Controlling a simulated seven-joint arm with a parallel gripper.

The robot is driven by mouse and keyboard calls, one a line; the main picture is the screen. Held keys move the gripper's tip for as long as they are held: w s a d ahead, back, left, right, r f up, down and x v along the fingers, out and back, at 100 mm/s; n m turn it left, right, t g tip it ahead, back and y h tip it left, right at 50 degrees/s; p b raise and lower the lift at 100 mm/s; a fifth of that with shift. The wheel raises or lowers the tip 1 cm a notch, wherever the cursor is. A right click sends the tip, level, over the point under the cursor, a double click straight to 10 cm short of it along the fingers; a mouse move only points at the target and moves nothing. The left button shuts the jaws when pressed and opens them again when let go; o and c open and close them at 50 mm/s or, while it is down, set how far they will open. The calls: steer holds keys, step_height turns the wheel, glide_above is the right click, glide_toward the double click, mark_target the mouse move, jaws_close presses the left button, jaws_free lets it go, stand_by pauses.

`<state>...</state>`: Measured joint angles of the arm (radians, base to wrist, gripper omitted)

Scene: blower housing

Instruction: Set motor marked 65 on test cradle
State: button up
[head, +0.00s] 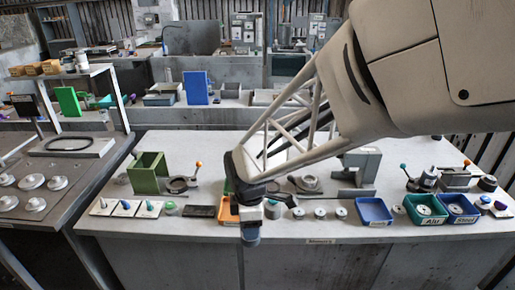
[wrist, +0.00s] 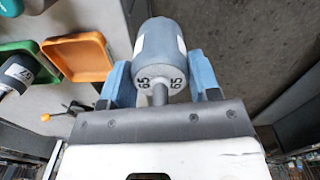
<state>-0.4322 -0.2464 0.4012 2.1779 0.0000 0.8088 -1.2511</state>
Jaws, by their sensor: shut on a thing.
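The motor marked 65 (wrist: 160,45) is a grey cylinder with a pale label and a thin shaft. My gripper (wrist: 160,72) is shut on it, with one blue finger on each side and the marked end facing the wrist camera. In the head view, my gripper (head: 250,218) holds the motor at the bench's front edge, partly hidden by the gripper. The test cradle cannot be told for certain; lever-fitted fixtures stand at the left (head: 182,184) and right (head: 424,182) of the bench.
An orange tray (head: 228,211) lies just left of my gripper; it also shows in the wrist view (wrist: 80,57) beside a green tray (wrist: 22,48) and another labelled motor (wrist: 14,74). Blue (head: 374,211), teal (head: 425,209) and dark-blue trays (head: 458,208) line the front right. Small parts stand between.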

steer(key=w+a+r+n, duration=0.1)
steer(key=w+a+r, duration=0.1)
steer(key=w+a, duration=2.6)
steer(key=shift+a+r, duration=0.25)
steer(key=shift+a, duration=0.2)
steer(key=shift+s+f, duration=0.1)
steer(key=shift+f, duration=2.4)
steer(key=shift+f, duration=1.1)
stand_by(0.5)
steer(key=o, duration=1.6)
